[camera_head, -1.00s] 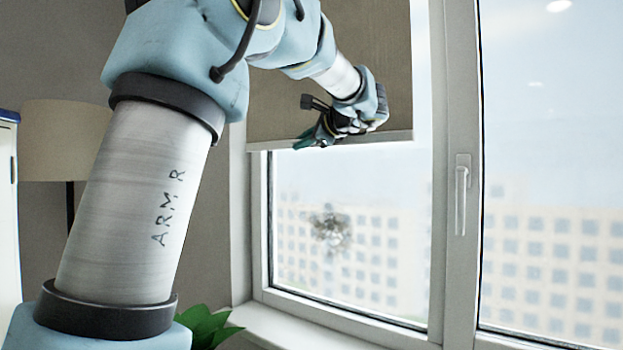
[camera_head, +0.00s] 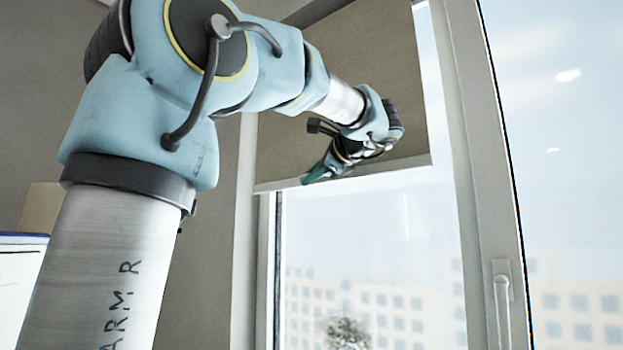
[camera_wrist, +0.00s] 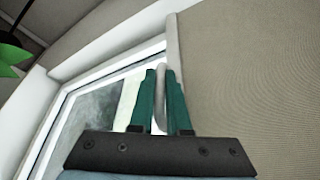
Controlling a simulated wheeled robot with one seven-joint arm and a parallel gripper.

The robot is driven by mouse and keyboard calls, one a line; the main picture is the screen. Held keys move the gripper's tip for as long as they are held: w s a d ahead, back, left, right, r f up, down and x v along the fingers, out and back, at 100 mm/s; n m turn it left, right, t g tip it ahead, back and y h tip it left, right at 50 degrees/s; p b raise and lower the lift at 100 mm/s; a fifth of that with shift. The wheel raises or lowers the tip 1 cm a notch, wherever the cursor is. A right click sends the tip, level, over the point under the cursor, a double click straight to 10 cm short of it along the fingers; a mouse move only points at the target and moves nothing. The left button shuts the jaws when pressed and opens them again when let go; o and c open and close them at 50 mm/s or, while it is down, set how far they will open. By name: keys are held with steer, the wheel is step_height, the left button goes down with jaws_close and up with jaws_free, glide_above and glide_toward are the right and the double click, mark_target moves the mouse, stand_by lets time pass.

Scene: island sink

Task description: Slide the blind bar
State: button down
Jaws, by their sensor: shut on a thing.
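The roller blind (camera_head: 290,135) is a beige-brown fabric sheet hanging over the upper part of the window, with a pale bar (camera_head: 400,165) along its lower edge. My gripper (camera_head: 318,174) is at the left part of that lower edge. The blind's fabric (camera_wrist: 250,70) fills the right of that view. My arm hides part of the blind in the head view.
The window frame with its handle (camera_head: 502,300) stands right of the blind. The glass (camera_head: 380,240) below the bar is clear. A lampshade (camera_head: 40,208) is at the lower left. Green leaves (camera_wrist: 12,55) show at the wrist view's left edge.

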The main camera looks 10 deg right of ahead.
steer(key=c, duration=0.9)
jaws_free()
steer(key=b+v, duration=0.3)
steer(key=v, duration=0.7)
steer(key=shift+s+d+b, duration=0.2)
steer(key=shift+s+b, duration=0.1)
steer(key=shift+s, duration=0.05)
